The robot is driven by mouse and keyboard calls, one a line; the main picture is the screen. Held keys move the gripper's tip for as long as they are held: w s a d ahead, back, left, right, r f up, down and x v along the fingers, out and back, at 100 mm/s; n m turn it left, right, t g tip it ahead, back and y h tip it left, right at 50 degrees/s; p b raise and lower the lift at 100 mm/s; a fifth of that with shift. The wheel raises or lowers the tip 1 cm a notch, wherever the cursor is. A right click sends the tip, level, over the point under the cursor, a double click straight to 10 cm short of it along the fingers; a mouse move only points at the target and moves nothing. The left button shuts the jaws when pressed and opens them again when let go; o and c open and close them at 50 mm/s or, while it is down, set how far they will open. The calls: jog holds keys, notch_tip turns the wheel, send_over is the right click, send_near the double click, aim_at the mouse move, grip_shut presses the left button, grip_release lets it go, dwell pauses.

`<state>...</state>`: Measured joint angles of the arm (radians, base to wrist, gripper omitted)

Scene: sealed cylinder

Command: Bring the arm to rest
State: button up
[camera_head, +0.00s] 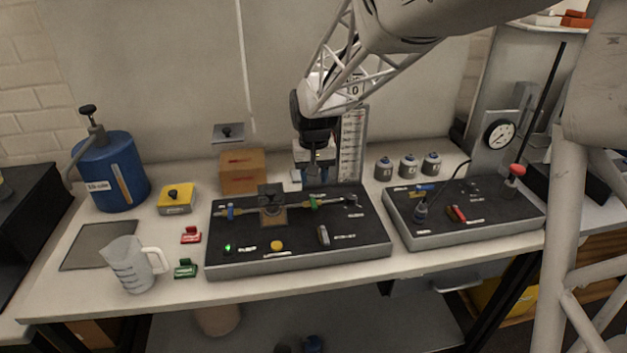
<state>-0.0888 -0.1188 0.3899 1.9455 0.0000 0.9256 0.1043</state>
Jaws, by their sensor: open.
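My gripper (318,170) hangs from the arm, pointing down, behind the middle black panel (300,265) on the bench. The jaws are open and look empty, though they are small in the picture. The arm comes in from the top right and reaches over the bench. A white upright scale (352,150) stands just right of the gripper. A brown box (241,172) stands to its left. I cannot tell whether the gripper touches anything behind the panel.
A blue tank (112,175) and a clear jug (132,265) stand at the left. Three small grey canisters (408,165) stand behind the right black panel (470,235). A dial gauge (498,134) and a lever with a red knob (517,170) rise at the right.

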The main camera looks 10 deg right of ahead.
jog(key=shift+s, duration=0.1)
jog(key=s+d+r+t, duration=0.1)
jog(key=s+d+r, duration=0.1)
jog(key=s, duration=0.9)
jog(key=s+d+r, duration=0.2)
jog(key=s+r, duration=0.1)
jog(key=s, duration=0.7)
jog(key=s+d+r+t, duration=0.1)
jog(key=s+d+r, duration=0.1)
jog(key=s, duration=0.9)
jog(key=shift+s+r+t, duration=0.3)
jog(key=shift+r, duration=0.25)
dwell(0.4)
